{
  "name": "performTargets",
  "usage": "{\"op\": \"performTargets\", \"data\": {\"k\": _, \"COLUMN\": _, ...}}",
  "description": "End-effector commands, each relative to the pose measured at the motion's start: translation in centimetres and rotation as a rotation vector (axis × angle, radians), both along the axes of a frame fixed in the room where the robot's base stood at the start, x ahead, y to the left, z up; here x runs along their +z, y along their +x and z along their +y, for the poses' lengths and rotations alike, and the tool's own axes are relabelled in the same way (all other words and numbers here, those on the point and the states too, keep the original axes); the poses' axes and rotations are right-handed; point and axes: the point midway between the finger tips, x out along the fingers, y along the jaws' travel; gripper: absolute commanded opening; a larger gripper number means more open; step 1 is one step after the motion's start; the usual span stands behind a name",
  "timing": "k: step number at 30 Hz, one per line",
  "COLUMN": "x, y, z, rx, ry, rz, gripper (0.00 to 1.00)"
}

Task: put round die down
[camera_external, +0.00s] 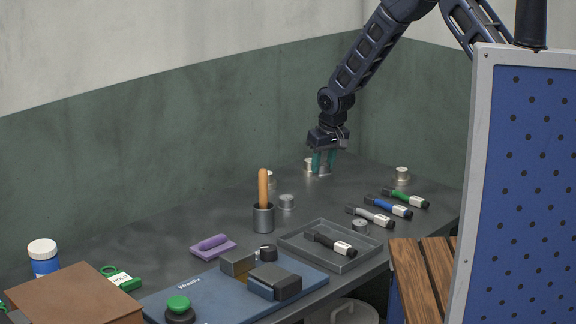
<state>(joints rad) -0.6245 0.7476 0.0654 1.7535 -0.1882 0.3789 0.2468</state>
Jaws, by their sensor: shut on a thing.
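My gripper (324,168) is at the back of the dark workbench, with its teal fingers pointing down. It is shut on a small grey metal piece (325,172), which I take to be the round die. The fingers partly hide the piece. It is low, close to the bench top, and I cannot tell whether it touches the surface. A small metal spool-like cylinder (309,165) stands just to the left of my fingers.
Other small metal cylinders stand at the right (402,174) and in the middle (287,202). A pot (263,219) holds a wooden handle. Several marker-like tools (389,207) lie right, beside a grey tray (293,238). Bench (235,215) left of the pot is clear.

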Motion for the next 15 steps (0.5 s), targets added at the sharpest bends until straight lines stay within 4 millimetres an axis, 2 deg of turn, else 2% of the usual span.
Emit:
{"op": "performTargets", "data": {"k": 8, "x": -1.7, "y": 0.0, "z": 0.1, "rx": 0.000, "ry": 0.000, "rz": 0.000, "gripper": 0.04}}
{"op": "performTargets", "data": {"k": 15, "x": -4.9, "y": 0.0, "z": 0.0, "rx": 0.000, "ry": -0.001, "rz": 0.001, "gripper": 0.04}}
